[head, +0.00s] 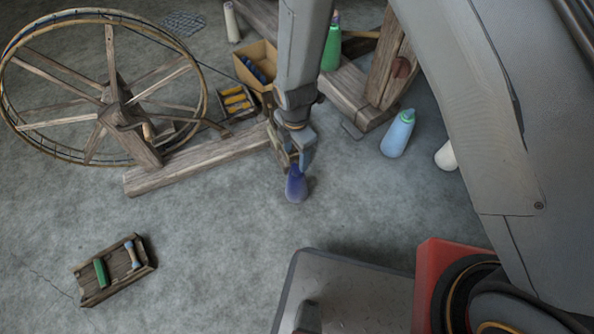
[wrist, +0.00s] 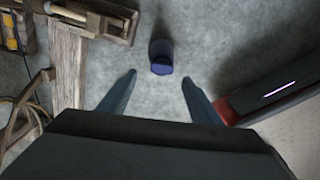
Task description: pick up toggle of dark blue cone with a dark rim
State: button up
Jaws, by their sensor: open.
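The dark blue cone (head: 296,186) stands on the grey floor near the middle of the head view, just below my gripper (head: 292,160). My gripper partly hides its upper end there. In the wrist view the cone (wrist: 161,57) shows ahead of the fingers, centred between them and apart from both. Its near end is a brighter blue face. A toggle and the dark rim are too small to make out. My gripper (wrist: 158,92) is open and empty, with its two fingers spread wide.
A wooden wheel (head: 112,100) on a long beam (head: 195,166) stands left. A wooden tray (head: 116,270) with spools lies front left. Open floor surrounds the dark blue cone's front and left.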

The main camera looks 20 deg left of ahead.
aim_at(296, 169)
jog(key=f+b, duration=0.1)
jog(key=f, duration=0.2)
jog(key=f+b, duration=0.2)
jog(key=f, duration=0.1)
jog(key=shift+s+d+f, duration=0.1)
jog(key=shift+s+f, duration=0.1)
jog(key=shift+f, duration=0.05)
jog(key=c, duration=1.1)
